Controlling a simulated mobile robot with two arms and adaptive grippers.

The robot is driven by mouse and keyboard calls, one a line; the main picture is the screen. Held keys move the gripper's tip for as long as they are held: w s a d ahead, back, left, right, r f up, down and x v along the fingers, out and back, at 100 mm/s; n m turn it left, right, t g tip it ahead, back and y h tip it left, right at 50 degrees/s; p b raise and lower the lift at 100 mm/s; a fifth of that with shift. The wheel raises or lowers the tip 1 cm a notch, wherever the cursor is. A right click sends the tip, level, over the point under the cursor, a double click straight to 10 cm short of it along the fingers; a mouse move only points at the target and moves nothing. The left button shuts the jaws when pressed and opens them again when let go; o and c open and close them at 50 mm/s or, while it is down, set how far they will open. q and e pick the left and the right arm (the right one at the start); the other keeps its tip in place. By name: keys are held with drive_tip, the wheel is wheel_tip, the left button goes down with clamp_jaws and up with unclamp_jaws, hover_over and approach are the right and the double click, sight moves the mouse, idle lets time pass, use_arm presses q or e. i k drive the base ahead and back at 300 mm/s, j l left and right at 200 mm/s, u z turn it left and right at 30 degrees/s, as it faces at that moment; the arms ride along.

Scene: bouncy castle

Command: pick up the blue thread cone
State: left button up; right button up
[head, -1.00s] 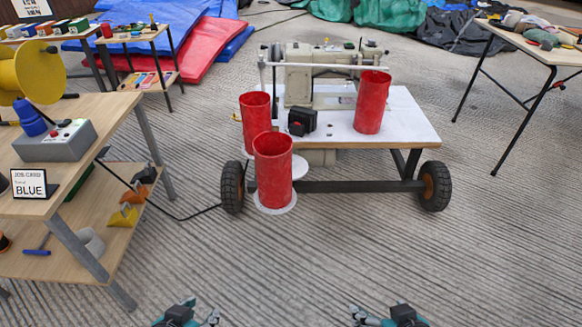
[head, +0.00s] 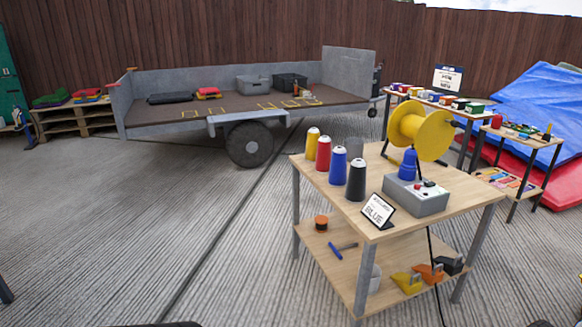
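The blue thread cone (head: 338,166) stands upright on the top of the wooden table (head: 440,199), in a row of cones. The red cone (head: 323,154) is on its left and the black cone (head: 356,180) on its right. A yellow cone (head: 312,142) stands at the left end of the row. Another blue object (head: 408,164), shaped like a cone, sits on the grey box with buttons (head: 416,197). A card reading BLUE (head: 378,210) stands in front of that box. Neither of my grippers can be made out in the head view.
A yellow reel (head: 420,130) stands behind the grey box. The lower shelf (head: 345,268) holds an orange spool, a blue-handled tool and coloured clamps. A flat trailer (head: 240,110) is behind on the left. The striped floor left of the table is clear.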

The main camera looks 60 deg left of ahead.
sight(337, 170)
drive_tip(key=u, duration=1.45)
drive_tip(key=i+u, duration=0.25)
drive_tip(key=i, duration=0.15)
